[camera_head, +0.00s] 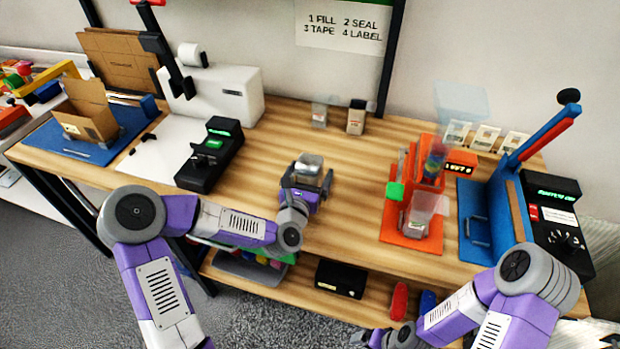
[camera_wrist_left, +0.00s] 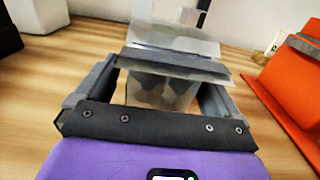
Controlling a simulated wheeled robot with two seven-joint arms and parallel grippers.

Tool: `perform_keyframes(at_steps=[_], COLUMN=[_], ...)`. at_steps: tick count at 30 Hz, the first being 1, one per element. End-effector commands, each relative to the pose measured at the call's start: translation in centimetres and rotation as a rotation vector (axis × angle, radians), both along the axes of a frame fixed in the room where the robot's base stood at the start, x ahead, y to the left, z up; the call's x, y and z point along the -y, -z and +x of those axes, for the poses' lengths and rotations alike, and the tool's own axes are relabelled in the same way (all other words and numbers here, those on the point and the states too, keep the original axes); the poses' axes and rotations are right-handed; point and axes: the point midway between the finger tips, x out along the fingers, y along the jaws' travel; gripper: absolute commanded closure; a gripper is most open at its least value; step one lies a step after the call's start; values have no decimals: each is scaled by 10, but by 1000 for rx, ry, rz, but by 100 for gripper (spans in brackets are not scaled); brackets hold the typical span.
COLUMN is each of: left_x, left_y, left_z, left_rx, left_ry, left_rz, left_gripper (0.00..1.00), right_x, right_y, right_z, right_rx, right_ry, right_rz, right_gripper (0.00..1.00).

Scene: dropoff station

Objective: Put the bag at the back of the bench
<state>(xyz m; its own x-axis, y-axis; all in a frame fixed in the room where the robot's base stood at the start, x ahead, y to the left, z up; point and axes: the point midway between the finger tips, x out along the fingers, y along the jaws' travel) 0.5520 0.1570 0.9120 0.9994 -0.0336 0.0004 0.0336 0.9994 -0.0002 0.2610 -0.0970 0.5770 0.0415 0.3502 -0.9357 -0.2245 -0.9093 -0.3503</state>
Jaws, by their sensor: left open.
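A small clear grey bag (camera_head: 309,165) stands at the middle of the wooden bench (camera_head: 345,195). My left gripper (camera_head: 306,182) is at the bag, with its jaws open. In the left wrist view the bag (camera_wrist_left: 165,88) sits between the two open fingers (camera_wrist_left: 155,95), with its flat top edge above them. Small gaps seem to show beside the bag; its base is hidden. My right gripper (camera_head: 372,338) is low at the bottom edge, partly cut off, and its jaws cannot be made out.
An orange filling station (camera_head: 408,240) with another bag (camera_head: 420,215) is to the right. A black device (camera_head: 208,155) is to the left. Bare wood lies between.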

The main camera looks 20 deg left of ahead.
Motion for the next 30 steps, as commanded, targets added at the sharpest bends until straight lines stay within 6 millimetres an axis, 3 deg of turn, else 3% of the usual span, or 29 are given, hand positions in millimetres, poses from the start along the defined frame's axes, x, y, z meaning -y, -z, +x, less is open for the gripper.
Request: perform_keyframes(at_steps=[1, 11, 20, 30], left_x=[0, 0, 0, 0], left_y=[0, 0, -7, -74], left_z=[0, 0, 0, 0], left_rx=[0, 0, 1, 3], left_ry=[0, 0, 0, -1], left_rz=[0, 0, 1, 2], left_gripper=[9, 59, 60, 60], right_x=[0, 0, 0, 0], right_y=[0, 0, -4, -33], right_z=[0, 0, 0, 0], right_rx=[0, 0, 0, 0], right_ry=[0, 0, 0, 0], right_rz=[0, 0, 0, 0], right_gripper=[5, 5, 5, 5])
